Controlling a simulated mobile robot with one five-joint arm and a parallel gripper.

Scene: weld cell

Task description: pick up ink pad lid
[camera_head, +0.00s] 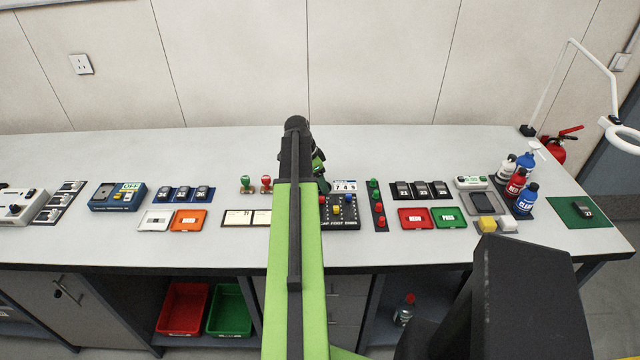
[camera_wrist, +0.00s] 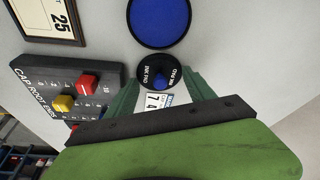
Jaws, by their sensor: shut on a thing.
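The ink pad lid (camera_wrist: 150,72) is a black disc with white lettering and a blue knob, in the wrist view. My gripper (camera_wrist: 160,78) is shut on it, with one dark green finger at each side of the disc. The round blue ink pad (camera_wrist: 159,20) lies uncovered just above the lid in that picture. I cannot tell how high the lid is off the bench. In the head view my gripper (camera_head: 319,172) shows only partly behind my arm, and the lid and pad are hidden.
A black cap board (camera_head: 341,211) with coloured knobs and a number display (camera_head: 344,186) stand close by on the bench (camera_head: 330,140). A framed card (camera_wrist: 50,18) lies near the pad. Two stamps (camera_head: 256,184) stand to the left. The back strip of the bench is clear.

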